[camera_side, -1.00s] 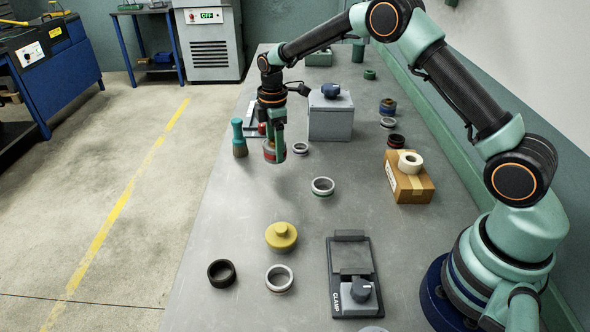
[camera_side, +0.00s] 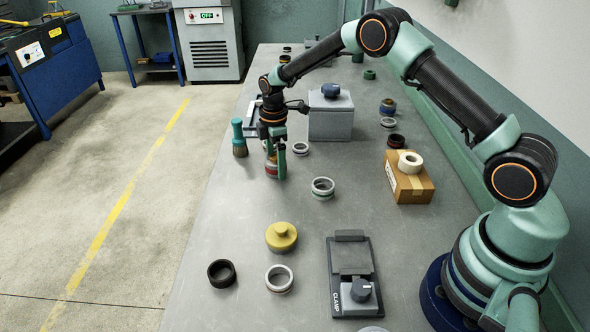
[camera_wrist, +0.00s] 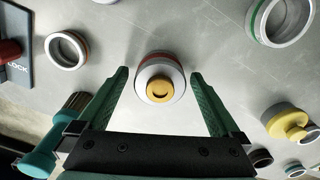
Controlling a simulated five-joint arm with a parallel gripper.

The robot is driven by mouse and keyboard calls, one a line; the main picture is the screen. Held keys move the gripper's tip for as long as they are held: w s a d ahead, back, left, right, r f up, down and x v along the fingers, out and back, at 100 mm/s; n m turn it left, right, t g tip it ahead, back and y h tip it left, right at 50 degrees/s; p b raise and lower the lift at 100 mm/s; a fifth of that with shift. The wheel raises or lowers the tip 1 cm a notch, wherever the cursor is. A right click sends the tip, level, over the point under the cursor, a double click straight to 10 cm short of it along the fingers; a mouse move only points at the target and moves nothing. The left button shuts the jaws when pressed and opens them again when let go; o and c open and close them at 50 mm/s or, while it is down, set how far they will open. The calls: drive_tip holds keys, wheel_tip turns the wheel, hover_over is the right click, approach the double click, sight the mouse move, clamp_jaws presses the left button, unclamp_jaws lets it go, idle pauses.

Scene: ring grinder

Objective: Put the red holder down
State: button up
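The red holder (camera_side: 271,168) stands upright on the grey bench, between the fingers of my gripper (camera_side: 275,174) in the side view, partly hidden by them. In the wrist view the holder (camera_wrist: 160,80) shows a red band, a grey body and a yellow top. My gripper's two green fingers (camera_wrist: 160,76) stand apart on either side of it, with a gap on each side. My gripper is open and low over the bench.
A teal brush (camera_side: 239,140) stands just left of my gripper. A grey ring (camera_side: 300,148) and another ring (camera_side: 322,187) lie to the right. A grey box (camera_side: 330,118) is behind. A yellow knobbed piece (camera_side: 281,236) is nearer, with bare bench between.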

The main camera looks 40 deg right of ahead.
wheel_tip(320, 180, up, 12)
drive_tip(key=f, duration=0.1)
wheel_tip(320, 180, up, 10)
drive_tip(key=f+m+t, duration=0.1)
drive_tip(key=m, duration=0.2)
hover_over(275, 156)
drive_tip(key=s, duration=0.5)
drive_tip(key=s+r+m+t, duration=0.2)
drive_tip(key=s+m, duration=0.3)
drive_tip(key=s, duration=0.4)
drive_tip(key=s+r+m+t, duration=0.2)
drive_tip(key=s+m, duration=0.3)
drive_tip(key=s, duration=0.5)
drive_tip(key=shift+s+a+m+t, duration=0.3)
